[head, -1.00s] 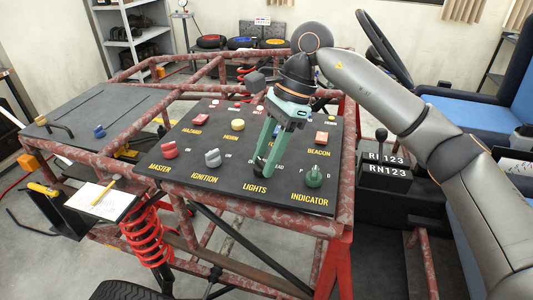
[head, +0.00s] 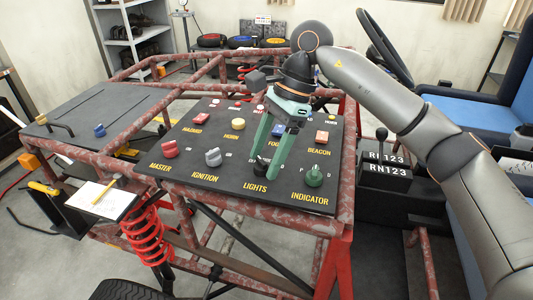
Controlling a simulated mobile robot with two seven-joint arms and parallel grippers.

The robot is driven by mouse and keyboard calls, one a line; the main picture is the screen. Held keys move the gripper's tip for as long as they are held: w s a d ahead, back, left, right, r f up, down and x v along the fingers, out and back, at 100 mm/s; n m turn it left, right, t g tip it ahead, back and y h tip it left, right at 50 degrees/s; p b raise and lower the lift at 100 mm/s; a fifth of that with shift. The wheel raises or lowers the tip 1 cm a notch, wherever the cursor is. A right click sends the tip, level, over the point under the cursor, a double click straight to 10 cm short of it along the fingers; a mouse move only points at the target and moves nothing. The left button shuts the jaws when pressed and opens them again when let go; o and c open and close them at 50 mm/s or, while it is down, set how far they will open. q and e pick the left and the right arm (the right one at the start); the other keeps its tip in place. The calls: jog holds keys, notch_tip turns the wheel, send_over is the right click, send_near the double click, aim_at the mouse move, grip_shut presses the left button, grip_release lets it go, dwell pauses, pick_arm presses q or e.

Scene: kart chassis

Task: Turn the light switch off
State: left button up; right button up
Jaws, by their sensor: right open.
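The dark lights knob (head: 261,169) is on the black switch panel (head: 225,187), just above the LIGHTS label. It is partly hidden by the fingers, so its setting cannot be read. My right gripper (head: 267,168) points down over it with its green fingers apart. My left gripper is not in view.
The grey ignition knob (head: 213,157) and red master knob (head: 170,149) stand to the left. The green indicator knob (head: 314,176) stands close on the right. The red beacon switch (head: 322,136) and blue fog switch (head: 278,130) are behind.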

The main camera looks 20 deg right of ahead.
jog(key=v, duration=1.2)
jog(key=shift+d+r+p, duration=0.15)
jog(key=shift+r+p, duration=0.05)
jog(key=shift+p, duration=0.1)
